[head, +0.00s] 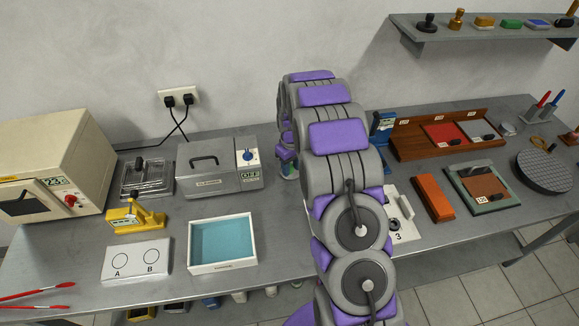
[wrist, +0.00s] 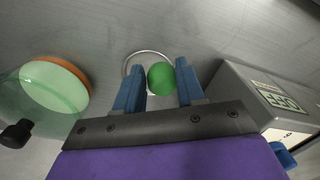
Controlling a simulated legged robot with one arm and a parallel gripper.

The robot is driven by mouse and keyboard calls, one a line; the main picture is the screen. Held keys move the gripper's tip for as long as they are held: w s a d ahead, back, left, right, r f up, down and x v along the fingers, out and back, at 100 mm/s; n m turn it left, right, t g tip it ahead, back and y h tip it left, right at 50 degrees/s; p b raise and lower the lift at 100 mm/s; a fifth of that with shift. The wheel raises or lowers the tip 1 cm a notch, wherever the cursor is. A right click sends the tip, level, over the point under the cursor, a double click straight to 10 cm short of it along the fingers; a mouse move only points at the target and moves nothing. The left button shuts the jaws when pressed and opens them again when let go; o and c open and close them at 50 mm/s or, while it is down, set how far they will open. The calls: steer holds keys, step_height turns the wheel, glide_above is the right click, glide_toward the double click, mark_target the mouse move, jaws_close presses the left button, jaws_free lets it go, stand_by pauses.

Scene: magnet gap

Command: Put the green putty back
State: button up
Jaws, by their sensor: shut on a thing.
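The green putty (wrist: 161,76) is a round ball between the two blue fingers of my gripper (wrist: 160,84) in the wrist view. My gripper is shut on it. A thin pale ring (wrist: 134,57) shows on the grey surface beyond the putty, partly hidden by the putty and the left finger. I cannot tell the height of the putty above the surface. In the head view, my own arm hides the putty and the fingers.
A clear, green-tinted round vessel (wrist: 45,92) with an orange rim stands left of my gripper. A grey box (wrist: 262,95) with an OFF display stands close on the right; it also shows in the head view (head: 218,165). A blue-filled tray (head: 222,243) stands in front of it.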

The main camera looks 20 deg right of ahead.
steer(key=shift+w+d+f, duration=0.1)
steer(key=shift+w+d, duration=0.1)
steer(key=shift+w, duration=0.65)
steer(key=shift+w+d+f, duration=0.1)
steer(key=shift+w+d, duration=0.05)
steer(key=shift+w, duration=0.7)
step_height(320, 180, down, 4)
steer(key=shift+r+b, duration=0.15)
steer(key=shift+b, duration=0.55)
steer(key=shift+r, duration=0.1)
steer(key=o, duration=0.9)
steer(key=shift+o, duration=0.2)
